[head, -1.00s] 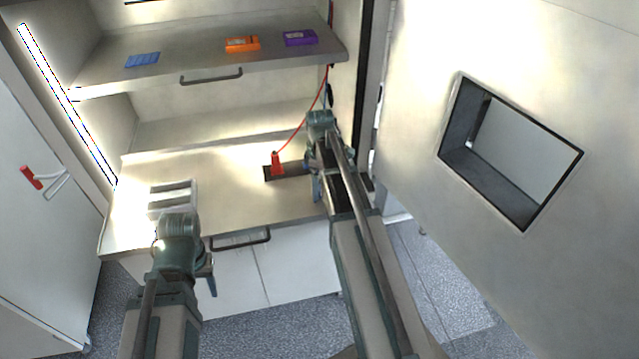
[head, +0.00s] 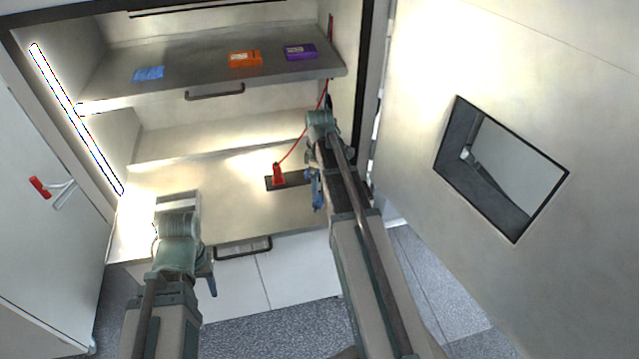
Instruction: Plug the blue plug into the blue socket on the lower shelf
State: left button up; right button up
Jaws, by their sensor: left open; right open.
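I cannot make out the blue plug or the blue socket for certain. A small bluish piece (head: 317,190) shows beside my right arm, over the front of the lower shelf (head: 225,205); I cannot tell if it is the plug or a gripper finger. A dark strip (head: 295,179) lies on the lower shelf, its right end hidden by my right arm. A red plug (head: 278,176) with a red cable stands on the strip. My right gripper (head: 318,160) is open just right of the red plug. My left gripper (head: 182,250) is open at the shelf's front left.
The upper shelf (head: 200,72) holds a flat blue item (head: 149,73), an orange box (head: 245,59) and a purple box (head: 300,51). A grey slotted block (head: 180,200) sits on the lower shelf behind my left gripper. An open door (head: 400,130) with a window bounds the right.

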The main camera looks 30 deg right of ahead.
aim_at(320, 196)
notch_tip(320, 196, up, 9)
jog(key=p, duration=0.8)
